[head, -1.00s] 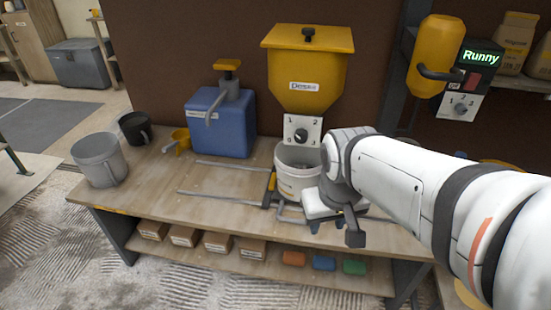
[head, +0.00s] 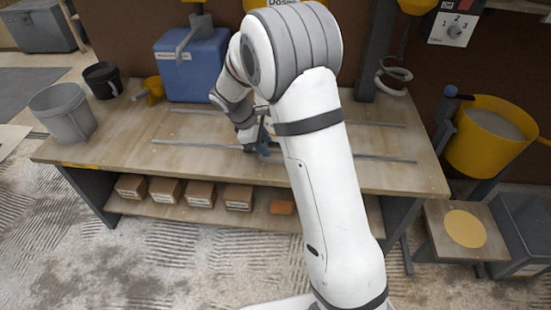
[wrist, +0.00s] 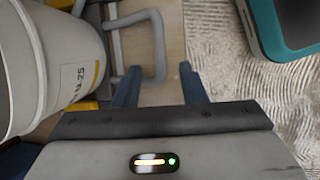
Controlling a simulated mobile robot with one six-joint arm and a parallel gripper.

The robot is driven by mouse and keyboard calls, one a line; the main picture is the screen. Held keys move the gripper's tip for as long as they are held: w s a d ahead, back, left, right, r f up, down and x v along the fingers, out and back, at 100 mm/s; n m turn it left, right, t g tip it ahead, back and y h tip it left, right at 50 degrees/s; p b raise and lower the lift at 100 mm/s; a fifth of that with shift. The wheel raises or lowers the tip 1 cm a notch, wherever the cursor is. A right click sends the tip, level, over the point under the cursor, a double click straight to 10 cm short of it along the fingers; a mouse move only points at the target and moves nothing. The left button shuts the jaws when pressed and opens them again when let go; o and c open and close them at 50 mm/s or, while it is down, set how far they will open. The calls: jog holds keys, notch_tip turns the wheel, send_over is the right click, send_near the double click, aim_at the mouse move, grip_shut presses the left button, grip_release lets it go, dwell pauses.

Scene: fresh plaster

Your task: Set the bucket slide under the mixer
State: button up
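The bucket (wrist: 65,70) is pale with a yellow-striped label and fills the left of the wrist view. The slide's grey loop handle (wrist: 158,45) sticks out beside it, near my open fingertips. Whether the handle touches a finger I cannot tell. My gripper (head: 262,148) is low over the bench's front rail; its two blue fingers also show apart in the wrist view (wrist: 160,80). My arm hides the bucket in the head view. The mixer's grey coiled paddle (head: 396,75) hangs over the right of the bench, beside a dark column (head: 378,50).
Two rails (head: 385,157) run along the bench, clear on the right. A blue pump container (head: 190,65), grey bucket (head: 62,112) and black jug (head: 103,80) stand left. A yellow tub (head: 485,140) is right of the bench. A teal-edged object (wrist: 285,25) is unclear.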

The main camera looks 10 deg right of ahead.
aim_at(274, 161)
jog(key=b+x, duration=0.1)
jog(key=x, duration=0.6)
jog(key=shift+d+f, duration=0.1)
jog(key=shift+f, duration=0.25)
jog(key=shift+c, duration=0.4)
grip_shut()
